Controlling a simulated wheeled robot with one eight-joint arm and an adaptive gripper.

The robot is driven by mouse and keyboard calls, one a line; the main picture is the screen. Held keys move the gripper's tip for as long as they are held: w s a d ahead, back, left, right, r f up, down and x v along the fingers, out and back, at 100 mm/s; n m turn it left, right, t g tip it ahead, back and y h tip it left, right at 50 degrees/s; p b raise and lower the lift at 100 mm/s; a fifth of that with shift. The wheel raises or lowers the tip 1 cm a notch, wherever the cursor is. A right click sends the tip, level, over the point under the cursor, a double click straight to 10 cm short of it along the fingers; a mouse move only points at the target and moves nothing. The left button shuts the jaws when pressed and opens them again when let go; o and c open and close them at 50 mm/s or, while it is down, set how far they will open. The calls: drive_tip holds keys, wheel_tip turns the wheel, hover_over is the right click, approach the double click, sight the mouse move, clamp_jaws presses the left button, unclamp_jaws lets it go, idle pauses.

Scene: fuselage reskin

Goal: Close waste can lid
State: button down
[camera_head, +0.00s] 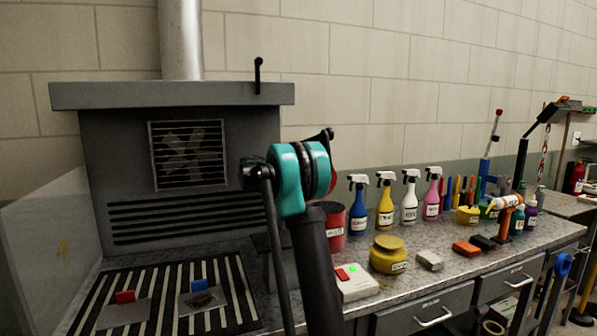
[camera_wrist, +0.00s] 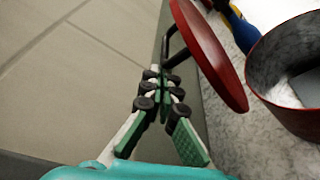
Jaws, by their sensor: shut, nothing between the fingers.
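The waste can (camera_wrist: 295,85) is red, round and open at the top in the wrist view, with a pale grey inside. Its red lid (camera_wrist: 212,52) stands raised on edge beside the opening, with a dark bar at its back. My gripper (camera_wrist: 163,82) has green and black fingers that are shut and empty. The fingertips are left of the lid, close to the dark bar; I cannot tell whether they touch. In the head view the can (camera_head: 333,222) stands on the counter, partly hidden by my arm. Only a sliver of lid shows there, and the fingertips are hidden.
Spray bottles (camera_head: 385,203) stand right of the can near the wall. A yellow jar (camera_head: 388,255) and a white box (camera_head: 355,284) are in front of it. A grey vented cabinet (camera_head: 165,170) stands left. The wall (camera_wrist: 90,70) is close behind my gripper.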

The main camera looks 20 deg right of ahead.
idle(0.4)
drive_tip(key=s+f+m+t+h, duration=0.1)
drive_tip(key=s+f+m+h, duration=0.1)
drive_tip(key=s+m, duration=0.8)
drive_tip(key=shift+s+d+f+h, duration=0.3)
drive_tip(key=shift+s+h, duration=0.2)
drive_tip(key=shift+s, duration=1)
drive_tip(key=shift+a, duration=0.1)
